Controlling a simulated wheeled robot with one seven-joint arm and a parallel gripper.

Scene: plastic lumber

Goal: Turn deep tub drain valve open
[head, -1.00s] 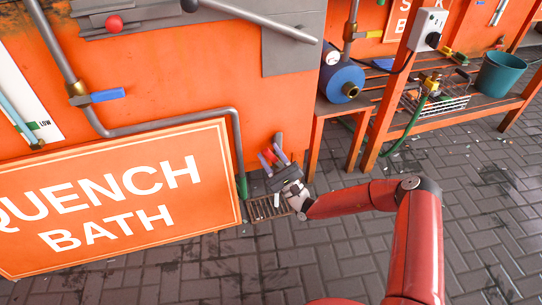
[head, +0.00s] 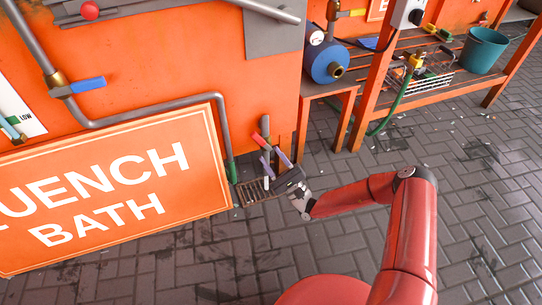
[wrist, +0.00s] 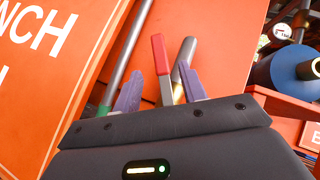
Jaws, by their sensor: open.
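The drain valve's red-handled lever (head: 262,140) stands beside a short grey pipe (head: 265,125) low at the right end of the orange deep tub (head: 190,70). In the wrist view the red lever (wrist: 160,52) rises with a bare metal shank below, and the pipe (wrist: 184,62) is just to its right. My gripper (head: 271,153) is open, with its two purple fingers apart. In the wrist view my gripper (wrist: 159,67) has one finger on each side of the lever in the picture. The lever appears beyond the fingers, not clamped. The lever's pivot is hidden behind my gripper.
The QUENCH BATH sign (head: 120,200) stands left of my gripper. A floor grate (head: 253,193) lies below it. A blue-handled valve (head: 85,85) is on the tub's left pipe. Paving ahead is open.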

